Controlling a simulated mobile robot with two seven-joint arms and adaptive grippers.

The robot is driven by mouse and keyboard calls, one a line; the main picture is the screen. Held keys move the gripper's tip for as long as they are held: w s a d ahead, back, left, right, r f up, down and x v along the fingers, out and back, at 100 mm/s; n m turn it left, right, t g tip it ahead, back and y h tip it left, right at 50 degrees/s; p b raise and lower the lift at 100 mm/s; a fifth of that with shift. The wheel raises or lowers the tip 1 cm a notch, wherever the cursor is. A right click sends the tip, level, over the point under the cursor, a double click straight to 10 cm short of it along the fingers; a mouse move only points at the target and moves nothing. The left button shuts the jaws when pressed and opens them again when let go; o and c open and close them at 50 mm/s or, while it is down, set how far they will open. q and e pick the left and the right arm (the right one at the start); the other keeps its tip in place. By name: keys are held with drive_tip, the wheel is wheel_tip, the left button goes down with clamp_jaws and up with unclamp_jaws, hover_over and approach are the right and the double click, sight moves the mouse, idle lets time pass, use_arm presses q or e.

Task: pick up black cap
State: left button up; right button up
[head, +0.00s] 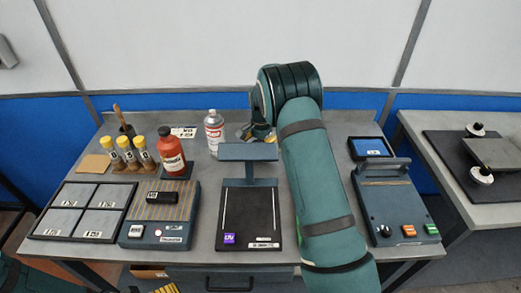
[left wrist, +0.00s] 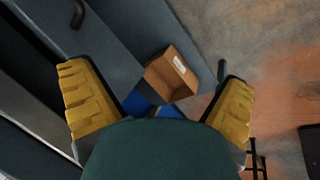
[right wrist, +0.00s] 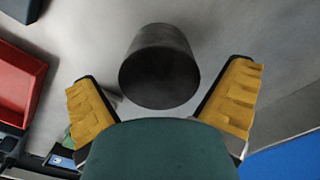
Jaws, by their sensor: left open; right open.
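The black cap (right wrist: 160,68) shows in the right wrist view as a dark, slightly tapered cylinder on the grey bench top. It lies between and just ahead of the spread fingers of my right gripper (right wrist: 165,88), with a gap on each side. In the head view my right arm reaches to the back of the bench, and its gripper (head: 260,132) is mostly hidden behind the arm; I cannot pick out the cap there. My left gripper (left wrist: 155,100) is open and empty, low at the bench's front; its yellow fingers show at the head view's bottom edge (head: 165,288).
A blue-screened box (head: 370,148) and a handled device (head: 390,200) are right of the arm. A cardboard box (left wrist: 172,75) is below my left gripper.

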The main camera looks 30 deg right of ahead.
drive_tip(key=c, duration=0.8)
